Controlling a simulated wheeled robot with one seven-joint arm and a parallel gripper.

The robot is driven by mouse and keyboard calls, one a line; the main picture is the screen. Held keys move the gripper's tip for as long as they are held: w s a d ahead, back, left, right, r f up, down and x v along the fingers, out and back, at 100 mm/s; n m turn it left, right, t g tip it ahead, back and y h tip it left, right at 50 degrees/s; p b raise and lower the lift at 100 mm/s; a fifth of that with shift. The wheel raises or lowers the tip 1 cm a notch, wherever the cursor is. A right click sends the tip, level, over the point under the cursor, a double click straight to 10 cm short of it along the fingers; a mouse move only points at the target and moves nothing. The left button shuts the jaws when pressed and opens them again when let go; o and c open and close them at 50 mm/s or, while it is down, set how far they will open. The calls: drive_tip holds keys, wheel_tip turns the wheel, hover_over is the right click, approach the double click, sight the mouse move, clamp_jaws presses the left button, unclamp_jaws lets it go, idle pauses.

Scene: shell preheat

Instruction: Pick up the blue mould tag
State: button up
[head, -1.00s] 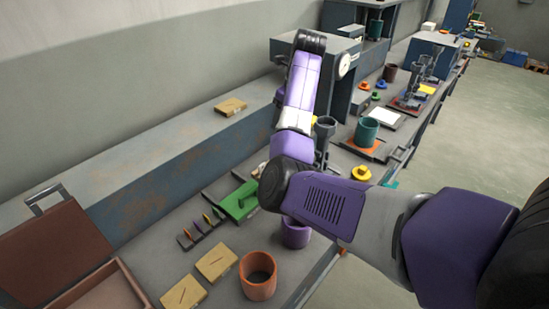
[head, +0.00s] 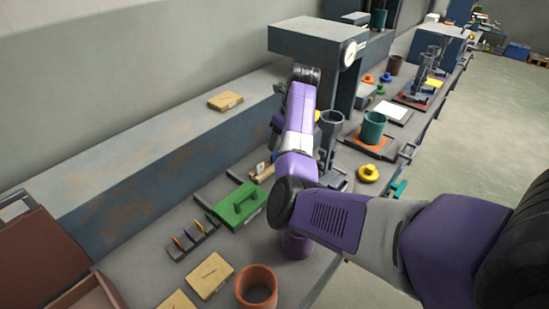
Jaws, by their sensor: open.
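I cannot pick out a blue mould tag for certain. A small dark rack (head: 172,254) on the bench at lower left holds several thin upright coloured pieces, among them reddish, purple, yellowish and green ones. They are too small to tell whether one is a blue tag. My arm reaches in from the right, bends at a dark elbow joint over the bench, and its purple forearm rises in the middle of the view. My gripper's fingers do not show; they seem hidden behind the forearm. My arm also covers part of the bench behind it.
A green handled block (head: 240,206) lies beside the rack. A press (head: 310,40) rises behind my forearm. A brown open case (head: 40,250) sits at left.

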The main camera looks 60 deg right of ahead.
sight(275, 153)
drive_tip(key=shift+x, duration=3.4)
clamp_jaws()
